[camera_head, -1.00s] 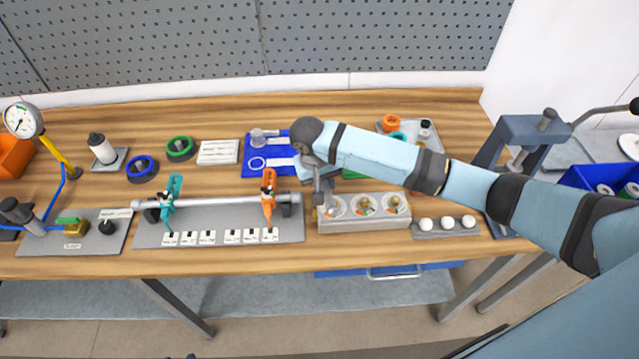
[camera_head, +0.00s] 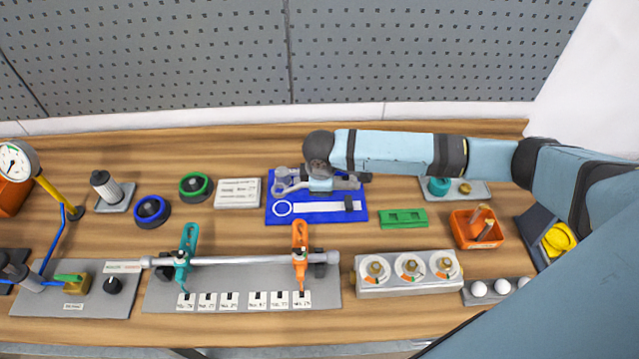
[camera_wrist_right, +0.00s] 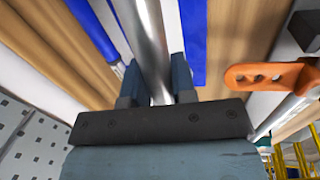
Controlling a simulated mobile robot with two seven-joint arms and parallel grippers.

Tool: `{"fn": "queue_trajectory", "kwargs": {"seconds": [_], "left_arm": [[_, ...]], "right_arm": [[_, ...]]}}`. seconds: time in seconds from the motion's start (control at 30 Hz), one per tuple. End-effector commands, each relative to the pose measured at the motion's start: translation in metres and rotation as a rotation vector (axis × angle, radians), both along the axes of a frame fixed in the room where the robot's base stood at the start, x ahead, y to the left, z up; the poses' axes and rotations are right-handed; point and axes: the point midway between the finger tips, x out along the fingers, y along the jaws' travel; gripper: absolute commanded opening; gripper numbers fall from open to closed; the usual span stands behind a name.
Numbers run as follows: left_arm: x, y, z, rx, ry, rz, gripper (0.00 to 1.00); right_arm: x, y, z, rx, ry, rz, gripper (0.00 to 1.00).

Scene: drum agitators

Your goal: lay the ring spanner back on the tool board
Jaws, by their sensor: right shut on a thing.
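The blue tool board (camera_head: 274,219) lies flat at the back of the bench, with a white ring-and-bar outline along its near side. My right gripper (camera_head: 325,184) is low over the board's far half. It is shut on the grey metal ring spanner, whose shaft (camera_wrist_right: 151,42) runs between both fingers (camera_wrist_right: 157,82) in the right wrist view. Grey tool heads show at the board's left side in the head view, partly overlapping, so I cannot tell them apart surely. My wrist hides much of the far half. Whether the spanner touches the board is unclear. My left gripper is not in view.
A white card (camera_head: 238,193) lies left of the board and a green block (camera_head: 403,218) right of it. A rail with teal and orange clamps (camera_head: 300,255) stands in front, beside a three-dial block (camera_head: 408,285). An orange bin (camera_head: 462,238) stands further right.

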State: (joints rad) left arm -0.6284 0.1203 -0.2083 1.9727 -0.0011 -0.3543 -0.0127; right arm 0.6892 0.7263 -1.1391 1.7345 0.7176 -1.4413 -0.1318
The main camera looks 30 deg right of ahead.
Motion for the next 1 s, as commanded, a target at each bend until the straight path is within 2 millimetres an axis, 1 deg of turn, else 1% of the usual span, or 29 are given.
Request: {"fn": "queue_trajectory", "kwargs": {"seconds": [0.03, 0.43, 0.47, 0.63, 1.0], "left_arm": [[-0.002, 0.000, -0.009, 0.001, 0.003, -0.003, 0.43], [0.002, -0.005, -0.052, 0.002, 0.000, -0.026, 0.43], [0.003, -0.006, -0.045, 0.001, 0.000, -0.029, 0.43], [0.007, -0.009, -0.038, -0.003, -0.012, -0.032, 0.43], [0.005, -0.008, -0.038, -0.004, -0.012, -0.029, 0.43]], "right_arm": [[0.000, 0.000, -0.008, 0.000, -0.001, -0.001, 0.00], [0.000, 0.000, -0.051, 0.000, 0.000, -0.002, 0.00], [0.000, 0.000, -0.049, 0.000, 0.001, -0.003, 0.00], [0.000, 0.000, -0.058, 0.000, 0.001, -0.003, 0.00], [0.000, 0.000, -0.060, 0.000, 0.000, -0.002, 0.00]]}}
